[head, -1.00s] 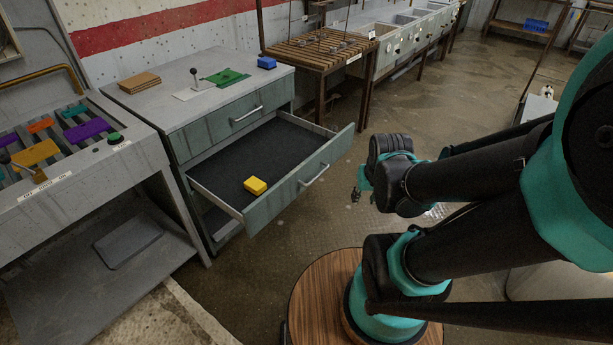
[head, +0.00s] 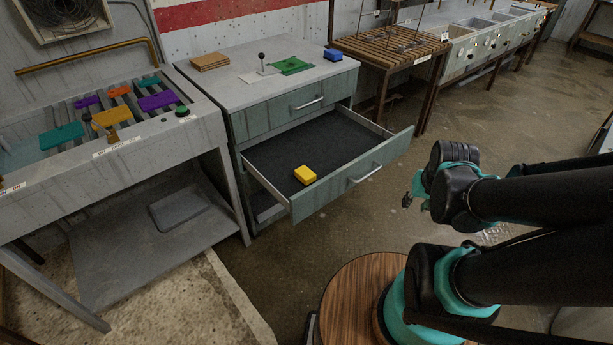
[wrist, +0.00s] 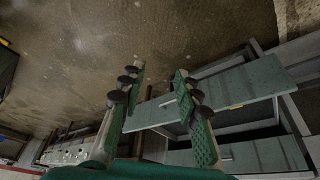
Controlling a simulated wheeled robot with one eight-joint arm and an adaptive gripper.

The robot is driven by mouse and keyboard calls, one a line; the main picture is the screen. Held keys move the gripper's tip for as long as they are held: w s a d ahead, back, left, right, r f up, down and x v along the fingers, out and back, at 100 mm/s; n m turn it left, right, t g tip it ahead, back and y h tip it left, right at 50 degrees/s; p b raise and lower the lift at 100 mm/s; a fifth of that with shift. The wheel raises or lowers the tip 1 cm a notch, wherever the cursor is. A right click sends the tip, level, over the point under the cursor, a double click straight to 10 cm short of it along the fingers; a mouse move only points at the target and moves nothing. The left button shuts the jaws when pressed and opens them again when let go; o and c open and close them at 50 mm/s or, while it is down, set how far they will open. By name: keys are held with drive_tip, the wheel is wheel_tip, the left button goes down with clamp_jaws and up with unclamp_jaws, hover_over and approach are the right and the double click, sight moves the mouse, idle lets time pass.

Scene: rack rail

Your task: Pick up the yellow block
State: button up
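The yellow block (head: 305,175) lies on the dark floor of the open drawer (head: 274,161), near the drawer's front left corner in the head view. A thin strip of the yellow block (wrist: 236,106) shows over the drawer's front edge in the wrist view. My gripper (head: 413,199) is to the right of the drawer, apart from it, over the floor. In the wrist view my gripper (wrist: 158,84) has its two fingers spread wide with nothing between them. The drawer front (wrist: 237,92) appears beyond the right finger.
A conveyor with coloured pieces (head: 110,117) stands to the left. Open floor (head: 450,120) lies right of the drawer.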

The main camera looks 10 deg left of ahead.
idle(0.3)
drive_tip(key=shift+o, duration=2.3)
drive_tip(key=shift+w+a+r, duration=0.1)
drive_tip(key=shift+w+r, duration=0.05)
drive_tip(key=shift+w, duration=0.15)
drive_tip(key=o, duration=1)
drive_tip(key=w+a+r+n, duration=0.2)
drive_tip(key=w+a+n, duration=0.4)
drive_tip(key=w+n, duration=0.2)
drive_tip(key=shift+w+r+g, duration=0.25)
drive_tip(key=shift+w+g, duration=0.15)
drive_tip(key=shift+w, duration=0.55)
drive_tip(key=n+h, duration=0.3)
drive_tip(key=n, duration=1.7)
hover_over(305, 172)
drive_tip(key=s+a, duration=0.4)
drive_tip(key=s, duration=0.1)
wheel_tip(305, 172, down, 9)
drive_tip(key=x, duration=1.6)
drive_tip(key=shift+w+f, duration=0.2)
drive_tip(key=shift+f, duration=0.05)
